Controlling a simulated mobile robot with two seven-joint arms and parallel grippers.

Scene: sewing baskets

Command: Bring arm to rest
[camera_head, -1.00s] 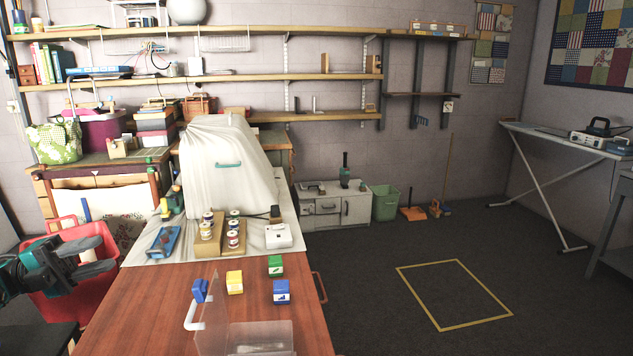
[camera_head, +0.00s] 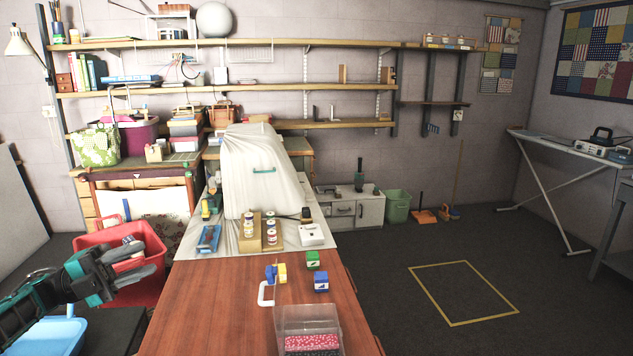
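My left gripper (camera_head: 133,271) is at the left of the head view, in front of and over part of a red basket (camera_head: 155,282), left of the wooden table (camera_head: 215,305). Its dark fingers point right; I cannot tell whether they are apart or closed, and no held object is clear. My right gripper is not in view. On the table are a green box (camera_head: 313,260), a blue box (camera_head: 321,282), a yellow block (camera_head: 282,272) with a blue piece beside it, and a clear bin (camera_head: 308,318) holding red and dark dotted fabric.
A light blue tub (camera_head: 48,338) stands at the lower left below my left arm. A white-covered machine (camera_head: 262,175) and spool rack (camera_head: 259,233) are at the table's far end. The floor at right, with a yellow taped square (camera_head: 463,292), is clear.

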